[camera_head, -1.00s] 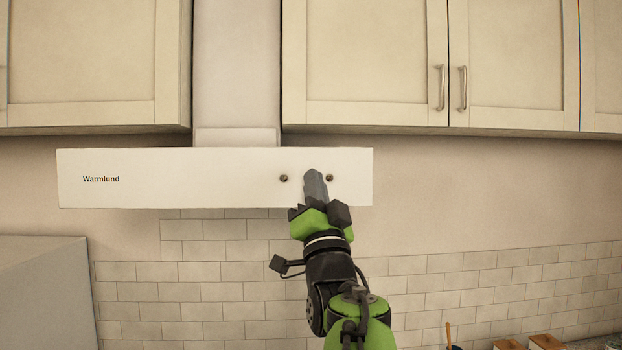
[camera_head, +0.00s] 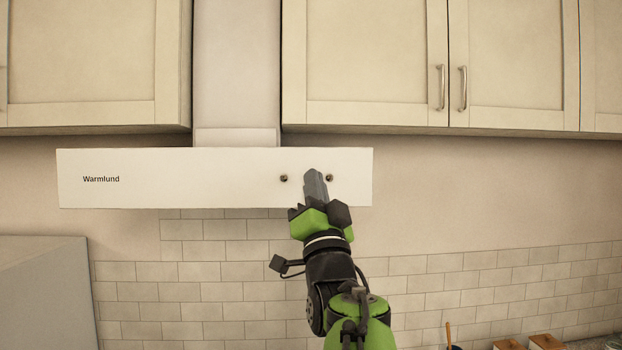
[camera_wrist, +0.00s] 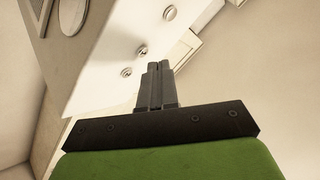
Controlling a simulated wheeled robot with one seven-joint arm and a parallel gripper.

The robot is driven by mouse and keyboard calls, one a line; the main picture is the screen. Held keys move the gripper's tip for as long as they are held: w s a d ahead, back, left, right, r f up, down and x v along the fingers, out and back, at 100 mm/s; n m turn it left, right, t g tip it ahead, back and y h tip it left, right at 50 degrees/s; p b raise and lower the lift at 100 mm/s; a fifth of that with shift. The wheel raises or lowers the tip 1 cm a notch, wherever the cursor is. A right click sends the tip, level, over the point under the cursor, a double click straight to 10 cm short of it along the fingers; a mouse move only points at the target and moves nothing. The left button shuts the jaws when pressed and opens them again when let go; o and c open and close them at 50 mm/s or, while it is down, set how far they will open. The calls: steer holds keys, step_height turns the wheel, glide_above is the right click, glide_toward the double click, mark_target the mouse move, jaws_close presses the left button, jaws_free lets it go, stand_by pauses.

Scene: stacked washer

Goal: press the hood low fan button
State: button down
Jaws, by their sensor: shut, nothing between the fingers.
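The white range hood (camera_head: 190,178) with the name "Warmlund" hangs on the wall. In the head view, a small round button (camera_head: 284,178) shows left of my gripper (camera_head: 313,173) and another button (camera_head: 330,178) shows just right of it. The fingers cover the panel between them. In the wrist view, three round buttons (camera_wrist: 126,72), (camera_wrist: 142,50) and (camera_wrist: 169,13) lie in a row on the panel. My gripper's fingertips (camera_wrist: 158,65) are shut and empty, near the middle one. I cannot tell whether they touch the panel, nor which button is low fan.
Cream cupboards with metal handles (camera_head: 452,88) hang above and beside the hood duct (camera_head: 237,70). Below is a tiled wall (camera_head: 210,270). A grey box-like surface (camera_head: 45,290) stands at the lower left. Small wooden-topped items (camera_head: 530,342) sit at the lower right.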

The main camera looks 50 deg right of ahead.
steer(key=shift+w+d, duration=0.1)
steer(key=shift+w+d, duration=0.2)
steer(key=shift+d, duration=0.05)
steer(key=shift+w+d, duration=0.1)
stand_by(0.4)
steer(key=shift+s+a+b, duration=0.45)
steer(key=shift+a+b, duration=0.1)
steer(key=shift+b, duration=0.15)
steer(key=shift+s+a+b, duration=1.95)
steer(key=shift+s+a, duration=0.05)
steer(key=shift+a, duration=0.2)
